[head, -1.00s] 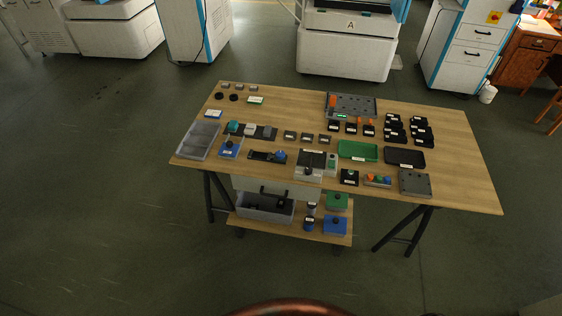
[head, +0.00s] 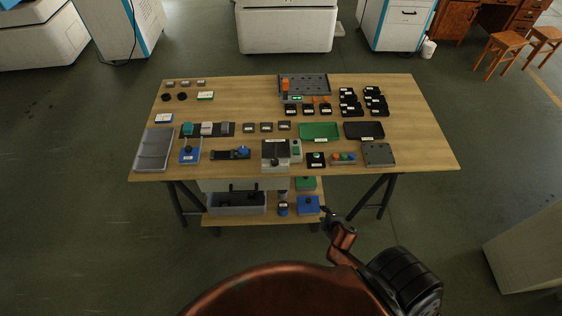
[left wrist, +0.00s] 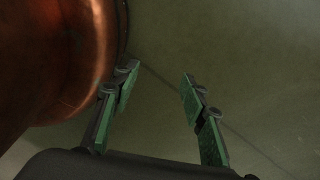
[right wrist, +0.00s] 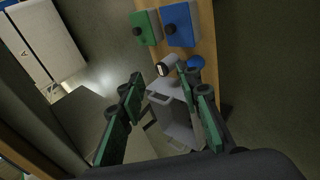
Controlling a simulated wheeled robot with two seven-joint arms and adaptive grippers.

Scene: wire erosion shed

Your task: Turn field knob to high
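Labels are too small to read, so I cannot tell which control is the field knob. Knobbed devices on the table include a blue box (head: 189,156), a grey unit (head: 275,152) and a small black box (head: 316,160). On the lower shelf are a green box (head: 306,184) and a blue box (head: 308,205); similar green (right wrist: 146,28) and blue (right wrist: 179,24) boxes with black knobs show in the right wrist view. My right gripper (head: 328,213) is open before the table's front edge, fingers spread in its wrist view (right wrist: 157,92). My left gripper (left wrist: 157,82) is open above bare floor.
The wooden table (head: 420,150) holds a green tray (head: 319,131), a black tray (head: 364,130), a grey bin (head: 153,150) and several small parts. A grey bin (head: 237,204) sits on the lower shelf. A pale block (head: 530,250) stands at right. Floor left of the table is clear.

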